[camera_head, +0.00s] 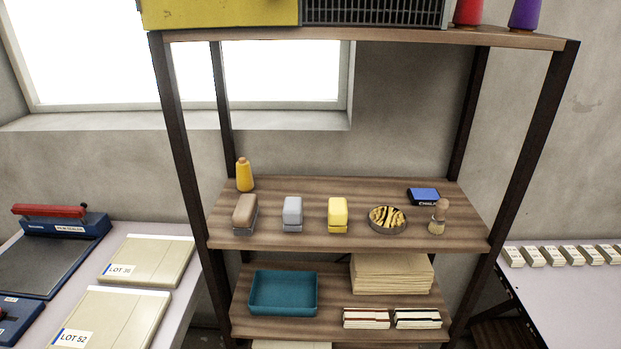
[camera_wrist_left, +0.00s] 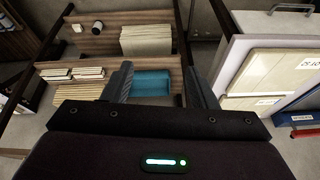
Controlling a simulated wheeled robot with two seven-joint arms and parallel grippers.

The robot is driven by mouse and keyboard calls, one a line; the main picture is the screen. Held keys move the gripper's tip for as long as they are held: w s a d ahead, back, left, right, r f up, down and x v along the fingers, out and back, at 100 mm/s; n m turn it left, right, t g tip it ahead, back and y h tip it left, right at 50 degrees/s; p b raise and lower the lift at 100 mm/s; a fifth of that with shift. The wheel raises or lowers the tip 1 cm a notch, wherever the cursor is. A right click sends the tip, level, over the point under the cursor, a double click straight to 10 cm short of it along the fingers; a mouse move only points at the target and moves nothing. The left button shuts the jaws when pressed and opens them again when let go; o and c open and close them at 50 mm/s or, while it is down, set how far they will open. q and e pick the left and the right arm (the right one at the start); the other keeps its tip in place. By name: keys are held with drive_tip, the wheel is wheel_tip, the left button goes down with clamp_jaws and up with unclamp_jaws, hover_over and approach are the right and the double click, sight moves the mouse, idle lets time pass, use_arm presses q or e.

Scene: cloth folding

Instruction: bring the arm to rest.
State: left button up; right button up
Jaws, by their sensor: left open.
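My left gripper (camera_wrist_left: 158,85) shows in the left wrist view. Its two dark fingers stand apart with nothing held between them. Beyond the fingers, at a distance, is the teal tray (camera_wrist_left: 150,90) on a shelf board. Neither of my arms shows in the head view, and my right gripper is in neither view.
A wooden shelf unit (camera_head: 350,246) stands ahead.

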use_arm(q)
drive_tip(key=s+f+g+b, duration=0.1)
drive_tip(key=s+f, duration=0.2)
drive_tip(key=f, duration=1.4)
drive_tip(key=s+f+g+b, duration=0.1)
drive_tip(key=s+f+b, duration=0.1)
drive_tip(key=f, duration=1.5)
drive_tip(key=s+a+f+b, duration=0.1)
drive_tip(key=s+f, duration=0.9)
drive_tip(key=s+a+f+g, duration=0.1)
drive_tip(key=s+a+f, duration=0.1)
drive_tip(key=s+f, duration=0.8)
drive_tip(key=shift+a+m+b, duration=0.3)
drive_tip(key=shift+b, duration=0.1)
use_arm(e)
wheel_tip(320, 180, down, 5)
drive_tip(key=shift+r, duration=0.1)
use_arm(q)
drive_tip(key=shift+c, duration=0.2)
